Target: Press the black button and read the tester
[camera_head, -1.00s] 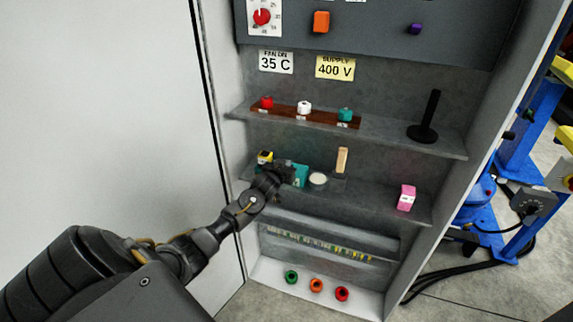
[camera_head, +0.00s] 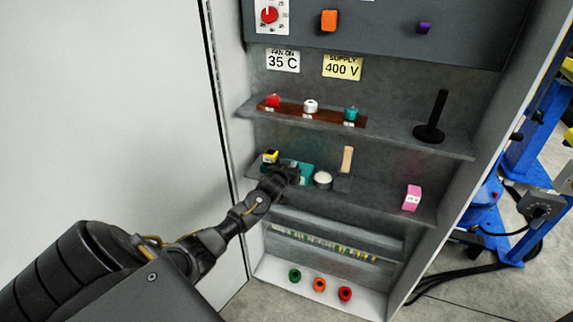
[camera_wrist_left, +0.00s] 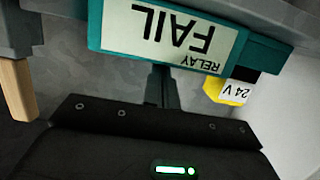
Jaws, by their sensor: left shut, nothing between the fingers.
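The teal tester (camera_head: 306,168) stands on the lower cabinet shelf, partly hidden behind my left gripper in the head view. In the left wrist view the tester (camera_wrist_left: 95,25) shows its screen upside down, reading "RELAY FAIL". A yellow relay (camera_wrist_left: 228,92) labelled "24 V" sits at one end of the tester; it also shows in the head view (camera_head: 271,156). My left gripper (camera_head: 292,172) is shut and empty, at the front of the tester. Its fingers (camera_wrist_left: 160,85) reach in under the screen. I cannot make out the black button or whether the fingers touch it. My right gripper is out of view.
A white round piece (camera_head: 322,179) and a wooden block (camera_head: 347,158) are close on the right. A pink box (camera_head: 412,198) is farther right. The upper shelf (camera_head: 390,136) holds a brown rack (camera_head: 330,115) and a black post (camera_head: 435,115). Bare shelf lies before the pink box.

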